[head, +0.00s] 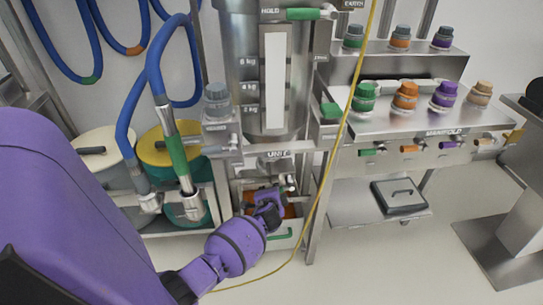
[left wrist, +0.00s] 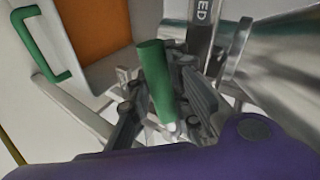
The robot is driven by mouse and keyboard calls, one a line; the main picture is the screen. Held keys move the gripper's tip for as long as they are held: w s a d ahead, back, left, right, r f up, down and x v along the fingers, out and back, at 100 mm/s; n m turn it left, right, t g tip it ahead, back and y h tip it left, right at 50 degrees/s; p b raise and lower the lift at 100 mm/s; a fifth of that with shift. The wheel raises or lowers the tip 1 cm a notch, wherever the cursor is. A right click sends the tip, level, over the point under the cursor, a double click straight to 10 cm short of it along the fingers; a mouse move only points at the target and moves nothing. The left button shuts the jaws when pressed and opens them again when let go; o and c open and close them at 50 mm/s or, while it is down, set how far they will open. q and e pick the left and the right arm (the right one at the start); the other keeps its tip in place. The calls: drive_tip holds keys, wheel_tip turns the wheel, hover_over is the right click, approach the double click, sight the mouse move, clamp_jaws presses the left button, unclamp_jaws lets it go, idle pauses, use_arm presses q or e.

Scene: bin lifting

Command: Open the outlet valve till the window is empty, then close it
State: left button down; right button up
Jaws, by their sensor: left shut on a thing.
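The steel hopper (head: 233,45) stands at the centre of the head view with a tall sight window (head: 275,83) and kg marks beside it. The window looks pale along its length; I cannot tell its level. My left gripper (head: 268,205) is low under the hopper, at its outlet. In the left wrist view, the left gripper (left wrist: 168,110) is shut around a green valve handle (left wrist: 154,75), beside the steel outlet (left wrist: 265,60). The gripper hides this handle in the head view. My right gripper is not in view.
A bin with a green handle (head: 282,237) and orange inside sits below the outlet. A yellow cable (head: 340,130) hangs in front of the frame. Blue hoses (head: 155,75) and drums stand left; a manifold rack (head: 430,125) with capped bottles stands right.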

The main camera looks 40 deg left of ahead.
use_arm(q)
drive_tip(key=shift+s+r+m+g+y+p, duration=0.1)
drive_tip(key=shift+r+m+g+y+p, duration=0.2)
drive_tip(key=shift+r+m+g+p, duration=0.35)
drive_tip(key=shift+r+p, duration=0.2)
drive_tip(key=shift+p, duration=0.3)
drive_tip(key=shift+s+a, duration=0.1)
drive_tip(key=c, duration=1.6)
unclamp_jaws()
drive_tip(key=shift+r, duration=0.1)
drive_tip(key=v, duration=1.2)
drive_tip(key=shift+d, duration=0.25)
drive_tip(key=shift+w, duration=0.25)
